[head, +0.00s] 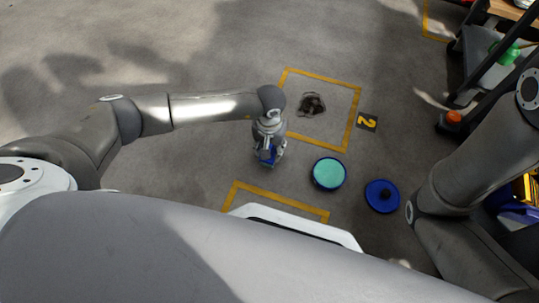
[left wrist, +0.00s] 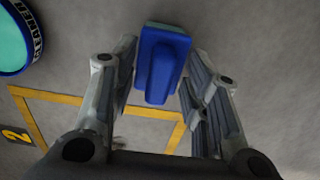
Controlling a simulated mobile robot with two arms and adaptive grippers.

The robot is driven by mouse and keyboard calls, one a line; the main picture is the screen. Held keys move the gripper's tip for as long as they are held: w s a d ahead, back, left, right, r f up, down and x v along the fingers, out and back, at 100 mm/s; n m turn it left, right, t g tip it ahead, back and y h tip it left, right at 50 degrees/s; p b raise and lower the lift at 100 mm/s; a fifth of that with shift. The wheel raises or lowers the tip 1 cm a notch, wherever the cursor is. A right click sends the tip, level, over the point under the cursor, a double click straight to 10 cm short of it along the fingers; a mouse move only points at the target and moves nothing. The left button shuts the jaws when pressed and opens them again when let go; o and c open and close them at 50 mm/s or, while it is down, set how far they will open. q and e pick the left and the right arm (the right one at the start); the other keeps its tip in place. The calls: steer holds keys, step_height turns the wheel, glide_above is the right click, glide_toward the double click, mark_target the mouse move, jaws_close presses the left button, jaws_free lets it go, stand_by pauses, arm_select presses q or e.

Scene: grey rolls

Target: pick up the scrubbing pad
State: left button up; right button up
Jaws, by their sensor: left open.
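The scrubbing pad (left wrist: 161,72) is a blue block with a raised blue handle and a teal edge, lying on the grey floor. In the left wrist view it is at the top centre, between the two open fingers of my left gripper (left wrist: 162,58), with a visible gap on each side. In the head view my left gripper (head: 269,149) points down at the pad, and only a bit of blue (head: 266,155) shows under it. My right arm is at the right edge of the head view; its gripper does not show.
A cart with a green-capped bottle (head: 503,58) stands at top right. Floor at left is clear.

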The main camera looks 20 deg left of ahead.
arm_select(q)
jaws_close()
steer(key=shift+r, duration=0.1)
stand_by(0.3)
